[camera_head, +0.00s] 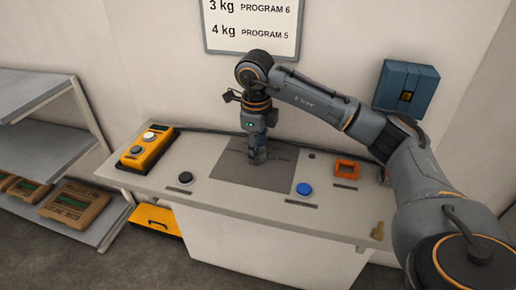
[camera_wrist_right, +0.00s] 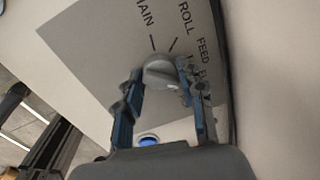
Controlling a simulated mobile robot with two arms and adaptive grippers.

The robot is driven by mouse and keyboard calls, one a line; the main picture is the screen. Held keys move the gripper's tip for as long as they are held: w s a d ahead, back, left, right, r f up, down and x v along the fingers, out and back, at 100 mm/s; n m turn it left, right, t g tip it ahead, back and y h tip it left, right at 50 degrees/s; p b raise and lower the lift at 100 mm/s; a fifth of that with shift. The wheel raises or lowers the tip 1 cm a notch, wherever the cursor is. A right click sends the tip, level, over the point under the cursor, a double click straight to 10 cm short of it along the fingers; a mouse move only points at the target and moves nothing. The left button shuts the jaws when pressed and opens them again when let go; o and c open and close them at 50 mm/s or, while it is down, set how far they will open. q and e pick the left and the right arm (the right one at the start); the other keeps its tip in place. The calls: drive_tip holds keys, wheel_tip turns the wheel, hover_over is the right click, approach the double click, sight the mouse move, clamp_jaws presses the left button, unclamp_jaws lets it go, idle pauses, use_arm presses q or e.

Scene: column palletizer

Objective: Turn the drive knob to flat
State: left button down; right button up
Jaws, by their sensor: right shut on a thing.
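The grey drive knob (camera_wrist_right: 159,72) sits on a grey panel plate with position labels, of which "ROLL" and "FEED" can be read in the right wrist view. My right gripper (camera_wrist_right: 163,85) is shut on the knob, with one blue-grey finger on each side of it. A light mark on the knob shows beside the right-hand finger; the label it points at is partly hidden by that finger. In the head view my right gripper (camera_head: 257,158) points down onto the grey plate (camera_head: 232,173) and hides the knob. My left gripper is not in view.
The bench top (camera_head: 160,183) also holds a black button (camera_head: 185,178), a blue button (camera_head: 304,189), an orange frame (camera_head: 346,169) and a yellow control box (camera_head: 147,149). A blue box (camera_head: 405,87) is on the wall. A shelf (camera_head: 40,150) with cartons stands left.

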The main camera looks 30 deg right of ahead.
drive_tip(key=shift+f, duration=0.15)
drive_tip(key=o, duration=1.2)
drive_tip(key=shift+c, duration=0.2)
drive_tip(key=shift+a+r, duration=0.1)
drive_tip(key=shift+r, duration=0.5)
wheel_tip(320, 180, up, 11)
drive_tip(key=shift+s+a, duration=0.25)
drive_tip(key=shift+a, duration=0.05)
drive_tip(key=shift+s+f, duration=0.1)
drive_tip(key=shift+f, duration=0.05)
